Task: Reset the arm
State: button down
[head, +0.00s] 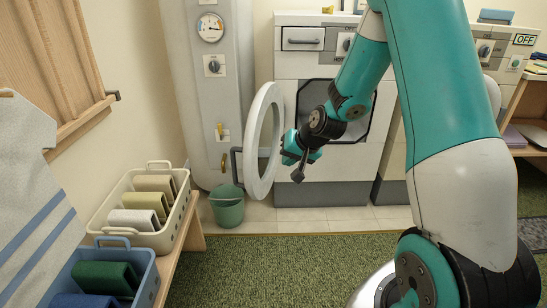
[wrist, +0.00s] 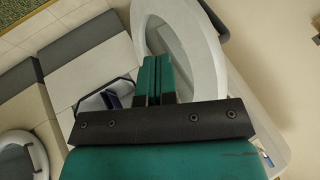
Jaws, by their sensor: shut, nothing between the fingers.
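My gripper (head: 292,150) is at the end of my teal and grey arm, which reaches forward across the right half of the head view. It is held up in the air in front of the white washer (head: 330,160), beside the open round door (head: 262,185). In the wrist view the two teal fingers of my gripper (wrist: 153,66) lie together with nothing between them. The door's pale ring (wrist: 148,28) shows just beyond the fingertips; I cannot tell whether they touch. My forearm hides part of the washer's opening.
A green bucket (head: 228,212) stands on the floor below the door. At left, a cream basket (head: 180,228) and a blue basket (head: 150,285) hold rolled cloths on a wooden bench (head: 172,272). A second machine (head: 490,58) stands at right. The green carpet (head: 270,270) ahead is clear.

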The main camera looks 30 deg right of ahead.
jog(key=s+a+r+n+g+y, duration=0.15)
jog(key=s+a+r+n, duration=0.3)
jog(key=a, duration=0.45)
jog(key=s+a+r+n+g+y, duration=0.1)
jog(key=s+a+r+n+g, duration=0.15)
jog(key=s+a+r, duration=0.55)
jog(key=s+a+r+n+g, duration=0.2)
jog(key=s+a+n, duration=0.2)
jog(key=s, duration=0.4)
jog(key=s+a+r+n+g, duration=0.1)
jog(key=s+a+n, duration=0.2)
jog(key=s+a, duration=0.35)
notch_tip(320, 180, up, 18)
jog(key=d+p, duration=0.2)
jog(key=p, duration=1.5)
jog(key=shift+s+f+p, duration=0.2)
jog(key=shift+s+p, duration=0.05)
jog(key=shift+p, duration=0.15)
